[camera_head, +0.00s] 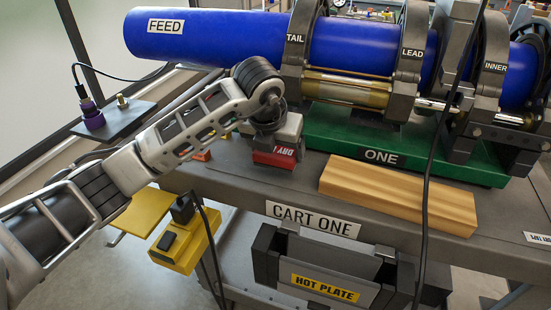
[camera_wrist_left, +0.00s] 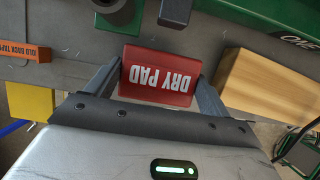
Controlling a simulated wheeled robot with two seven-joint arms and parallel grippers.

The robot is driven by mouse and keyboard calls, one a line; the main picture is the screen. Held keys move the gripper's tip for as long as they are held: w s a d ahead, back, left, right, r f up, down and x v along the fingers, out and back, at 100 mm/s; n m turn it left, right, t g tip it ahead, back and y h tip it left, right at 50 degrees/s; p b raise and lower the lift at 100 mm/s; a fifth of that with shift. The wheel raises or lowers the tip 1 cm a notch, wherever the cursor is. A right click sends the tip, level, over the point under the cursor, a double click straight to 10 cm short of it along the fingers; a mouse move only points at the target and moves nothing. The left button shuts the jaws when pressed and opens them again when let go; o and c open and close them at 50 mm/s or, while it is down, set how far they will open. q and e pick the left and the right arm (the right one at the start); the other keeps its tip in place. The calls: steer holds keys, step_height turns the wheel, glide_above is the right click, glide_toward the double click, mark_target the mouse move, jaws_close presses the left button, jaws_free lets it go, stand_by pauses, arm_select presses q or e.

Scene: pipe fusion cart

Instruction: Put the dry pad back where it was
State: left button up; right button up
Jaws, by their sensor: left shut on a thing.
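The dry pad (camera_wrist_left: 158,76) is a red block with white "DRY PAD" lettering. My left gripper (camera_wrist_left: 160,88) is shut on it, one finger on each side. In the head view the dry pad (camera_head: 275,158) is below my left gripper (camera_head: 277,140), over the grey cart top, left of the wooden block. The gripper hides part of the pad. I cannot tell whether the pad touches the cart top. My right gripper is not in view.
A wooden block (camera_head: 398,193) lies right of the pad. The green base (camera_head: 330,130) labelled ONE carries clamps and a blue FEED pipe (camera_head: 220,38). An orange tape block (camera_wrist_left: 26,53) sits to the left in the wrist view. A hot plate (camera_head: 325,280) hangs below the cart edge.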

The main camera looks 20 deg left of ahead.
mark_target(276, 160)
arm_select(q)
steer(key=shift+w+a+f+p, duration=0.1)
steer(key=shift+f+p, duration=0.2)
steer(key=shift+f, duration=1.45)
